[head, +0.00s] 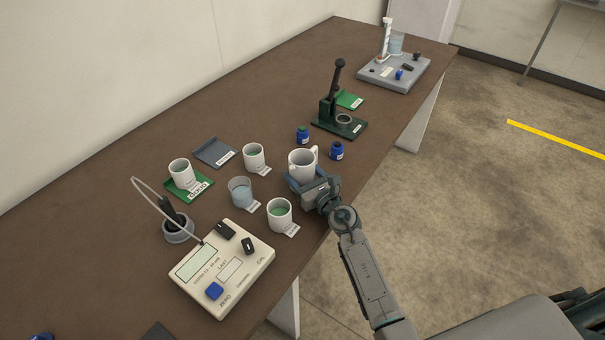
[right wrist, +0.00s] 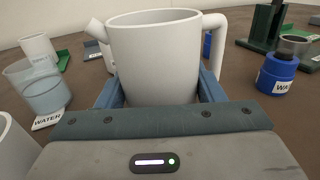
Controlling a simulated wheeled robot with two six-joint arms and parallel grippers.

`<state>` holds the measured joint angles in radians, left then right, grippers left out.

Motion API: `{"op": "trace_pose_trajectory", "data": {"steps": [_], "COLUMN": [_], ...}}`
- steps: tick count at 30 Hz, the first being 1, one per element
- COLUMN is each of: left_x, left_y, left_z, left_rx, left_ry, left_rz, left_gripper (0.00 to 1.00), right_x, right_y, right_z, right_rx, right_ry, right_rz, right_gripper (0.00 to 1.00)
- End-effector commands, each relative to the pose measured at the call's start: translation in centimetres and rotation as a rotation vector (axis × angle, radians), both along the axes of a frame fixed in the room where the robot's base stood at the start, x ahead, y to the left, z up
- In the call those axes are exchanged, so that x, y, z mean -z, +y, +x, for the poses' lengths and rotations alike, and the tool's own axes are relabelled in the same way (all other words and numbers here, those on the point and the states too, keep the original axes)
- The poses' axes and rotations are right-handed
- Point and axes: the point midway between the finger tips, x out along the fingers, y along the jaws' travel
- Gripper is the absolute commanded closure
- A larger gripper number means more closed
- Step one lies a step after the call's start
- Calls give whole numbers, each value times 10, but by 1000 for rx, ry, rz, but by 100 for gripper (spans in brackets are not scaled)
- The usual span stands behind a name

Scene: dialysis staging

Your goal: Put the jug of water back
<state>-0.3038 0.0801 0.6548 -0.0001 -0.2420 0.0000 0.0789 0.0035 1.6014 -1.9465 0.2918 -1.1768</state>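The jug (head: 302,162) is white, with a spout and a side handle. It is upright near the table's front edge, and its contents are not clear. My right gripper (head: 303,183) is at its lower body. In the right wrist view the jug (right wrist: 155,55) sits between the two blue fingers of the right gripper (right wrist: 160,95), which appear closed against its sides. Its base is hidden, so I cannot tell whether it touches the table. My left gripper is not in view.
A glass of water (head: 241,191) and white cups (head: 253,157) (head: 279,214) stand left of the jug. Blue bottles (head: 337,150) (head: 303,134) and a dark green press (head: 338,118) stand beyond. A grey-blue mat (head: 215,152) is empty. A meter (head: 222,268) sits in front.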

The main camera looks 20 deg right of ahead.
Motion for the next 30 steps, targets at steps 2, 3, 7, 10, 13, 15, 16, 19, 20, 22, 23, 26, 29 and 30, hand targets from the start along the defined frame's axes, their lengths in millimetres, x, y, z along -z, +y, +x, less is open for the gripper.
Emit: {"op": "trace_pose_trajectory", "data": {"steps": [2,3,7,10,13,15,16,19,20,22,23,26,29,30], "left_x": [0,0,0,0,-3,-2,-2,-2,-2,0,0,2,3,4], "left_y": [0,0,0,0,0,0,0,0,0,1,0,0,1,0], "left_z": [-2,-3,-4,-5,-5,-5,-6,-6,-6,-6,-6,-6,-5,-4], "left_rx": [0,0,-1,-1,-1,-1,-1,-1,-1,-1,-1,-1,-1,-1], "left_ry": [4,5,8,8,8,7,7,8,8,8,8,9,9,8], "left_rz": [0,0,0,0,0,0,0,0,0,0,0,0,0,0], "left_gripper": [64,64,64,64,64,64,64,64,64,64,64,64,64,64], "right_x": [0,0,0,0,-4,-2,-2,-2,-2,-1,-1,-1,-1,-2], "right_y": [0,0,0,0,0,-2,-3,-8,-9,-14,-15,-21,-26,-27], "right_z": [0,0,0,0,0,-6,-10,-27,-34,-49,-56,-76,-93,-98], "right_rx": [0,0,0,0,0,0,0,0,-1,0,0,0,0,0], "right_ry": [1,1,1,1,1,2,2,3,3,2,4,2,3,1], "right_rz": [0,0,0,0,0,-1,-1,-1,-2,-3,-2,-3,-2,-1], "right_gripper": [22,18,18,18,18,18,18,18,18,18,18,18,18,18]}}
